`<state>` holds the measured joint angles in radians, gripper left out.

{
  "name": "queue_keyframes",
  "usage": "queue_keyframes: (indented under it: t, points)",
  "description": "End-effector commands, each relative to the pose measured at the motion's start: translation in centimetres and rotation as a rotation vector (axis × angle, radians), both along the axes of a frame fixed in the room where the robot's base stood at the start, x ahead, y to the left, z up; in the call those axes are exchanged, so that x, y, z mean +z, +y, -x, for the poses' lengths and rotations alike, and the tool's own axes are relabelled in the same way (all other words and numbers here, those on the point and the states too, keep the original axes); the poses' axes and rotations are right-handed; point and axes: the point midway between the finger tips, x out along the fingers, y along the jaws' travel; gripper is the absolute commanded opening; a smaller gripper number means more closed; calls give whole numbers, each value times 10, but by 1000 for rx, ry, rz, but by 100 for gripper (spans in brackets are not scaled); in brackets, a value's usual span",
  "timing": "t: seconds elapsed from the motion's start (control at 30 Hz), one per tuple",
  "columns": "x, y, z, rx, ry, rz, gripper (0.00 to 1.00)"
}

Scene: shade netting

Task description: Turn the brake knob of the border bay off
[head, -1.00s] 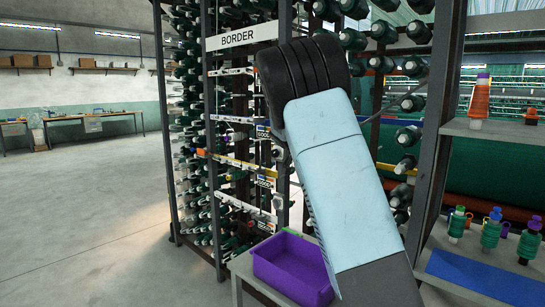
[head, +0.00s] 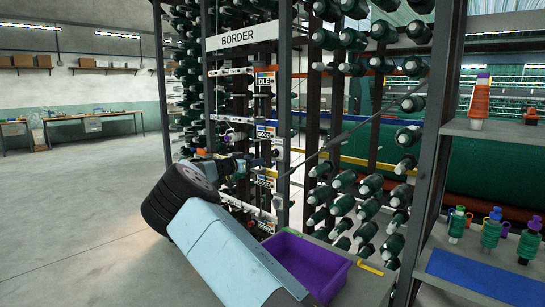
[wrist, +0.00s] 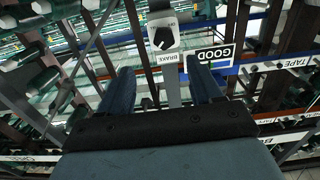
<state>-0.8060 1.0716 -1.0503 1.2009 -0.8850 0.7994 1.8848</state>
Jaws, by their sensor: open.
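The bay frame under the BORDER sign (head: 240,37) holds a column of small panels and labels. In the wrist view a black brake knob (wrist: 164,39) sits on a pale plate marked BRAKE, beside a GOOD label (wrist: 213,55). The knob's pointer looks slanted; the small marks by it are hard to read. My gripper (wrist: 162,85) is open and empty, its two dark fingers apart, with the knob beyond the gap between them and not touched. In the head view my gripper (head: 258,162) is level with the middle labels; the knob cannot be made out clearly there.
Dark posts and rows of green bobbins (head: 350,205) stand close around my gripper. A purple bin (head: 305,262) rests on a grey stand below. A shelf with spools (head: 490,232) is at the right. Open floor (head: 90,220) lies to the left.

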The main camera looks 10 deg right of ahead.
Motion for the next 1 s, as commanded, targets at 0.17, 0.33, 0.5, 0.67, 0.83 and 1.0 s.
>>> queue_keyframes:
  t: [0.17, 0.33, 0.5, 0.67, 0.83, 1.0]
  points:
    - [0, 3, -6, 10, -14, 12, 64]
    - [-1, -14, -18, 10, -13, 10, 64]
    - [-1, -39, -35, 8, -12, 11, 64]
    - [-1, -61, -51, 9, -13, 11, 64]
    - [-1, -82, -67, 10, -13, 11, 64]
    - [-1, -97, -78, 10, -11, 10, 64]
